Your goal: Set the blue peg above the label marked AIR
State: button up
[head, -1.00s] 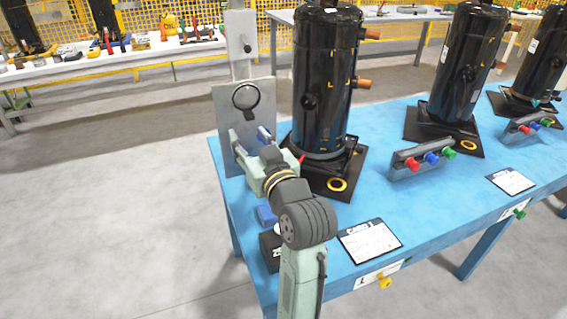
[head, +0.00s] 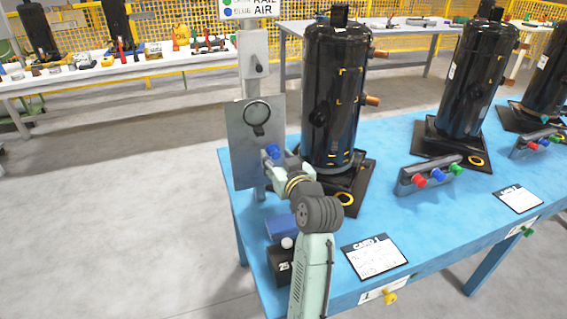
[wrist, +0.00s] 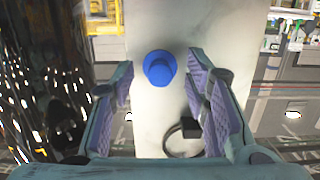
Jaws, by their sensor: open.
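The blue peg (head: 273,151) shows by the fingertips of my gripper (head: 271,168), in front of the lower part of an upright grey panel. In the wrist view the blue peg (wrist: 160,68) stands end-on against the pale panel (wrist: 150,125), between the open jaws with a gap on both sides. Whether it is seated in a hole cannot be told. A white sign (head: 250,8) at the top edge reads AIR beside a blue dot and RAIL above it; its top is cut off. No label on the panel near the peg is readable.
A tall black compressor (head: 333,95) stands close right of my gripper. A black ring (head: 257,113) hangs on the grey panel (head: 240,150). A grey block (head: 408,186) holds red, blue and green pegs. A blue box (head: 281,226) and a black box (head: 279,262) sit near the blue table's left edge.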

jog(key=shift+w+a, duration=0.15)
jog(key=shift+w, duration=0.2)
jog(key=shift+c, duration=0.3)
jog(key=shift+f, duration=0.1)
grip_shut()
dwell(0.4)
dwell(0.4)
